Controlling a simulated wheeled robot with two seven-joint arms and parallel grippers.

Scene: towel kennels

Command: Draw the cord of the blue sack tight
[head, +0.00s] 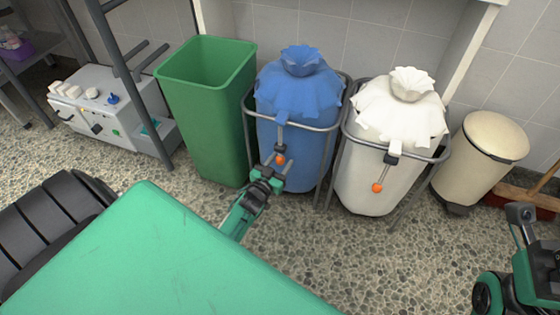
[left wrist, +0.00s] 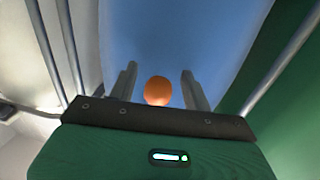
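The blue sack (head: 297,100) hangs in a metal frame, its top bunched into a ruffled neck. A dark toggle hangs at its front with a short cord ending in an orange ball (head: 280,159). My left gripper (head: 276,166) is at the ball, low in front of the sack. In the left wrist view the two fingers (left wrist: 160,84) are apart, with the orange ball (left wrist: 158,91) between them and a gap on each side. The blue sack (left wrist: 165,35) fills the view behind. My right gripper (head: 521,215) is at the right edge, far from the sack; its fingers are unclear.
A green bin (head: 207,110) stands just left of the blue sack. A white sack (head: 380,160) with its own orange ball (head: 377,188) hangs in a frame on the right. A beige pedal bin (head: 481,150) is farther right. A green surface (head: 150,255) fills the lower left.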

